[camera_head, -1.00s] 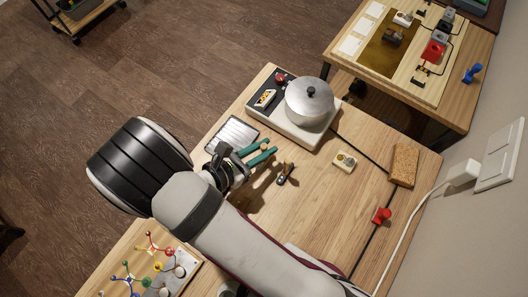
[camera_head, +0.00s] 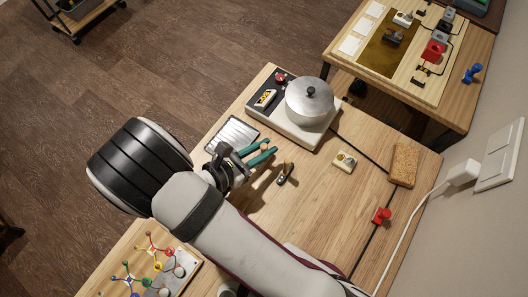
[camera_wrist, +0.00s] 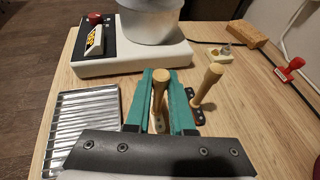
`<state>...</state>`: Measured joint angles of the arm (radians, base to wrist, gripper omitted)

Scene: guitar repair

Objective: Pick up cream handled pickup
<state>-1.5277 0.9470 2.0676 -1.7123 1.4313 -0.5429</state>
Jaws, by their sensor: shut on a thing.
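The cream handled pickup stands between the teal fingers of my gripper (camera_wrist: 172,102). In the wrist view its round wooden handle (camera_wrist: 160,77) rises between the fingers, with a cream base partly hidden below. In the head view my gripper (camera_head: 262,155) is low over the table, left of the middle, and the wooden handle's top (camera_head: 264,147) shows between the fingers. The fingers are shut on the pickup. A second wooden-handled pickup with a dark base (camera_head: 286,171) stands just right of my gripper, and it also shows in the wrist view (camera_wrist: 207,86).
A ridged metal tray (camera_wrist: 82,118) lies close left of my gripper. A pot (camera_head: 310,100) on a white-and-black unit stands behind. A small cream block with a metal knob (camera_head: 344,161), a cork block (camera_head: 404,165) and a red stamp (camera_head: 381,215) are to the right.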

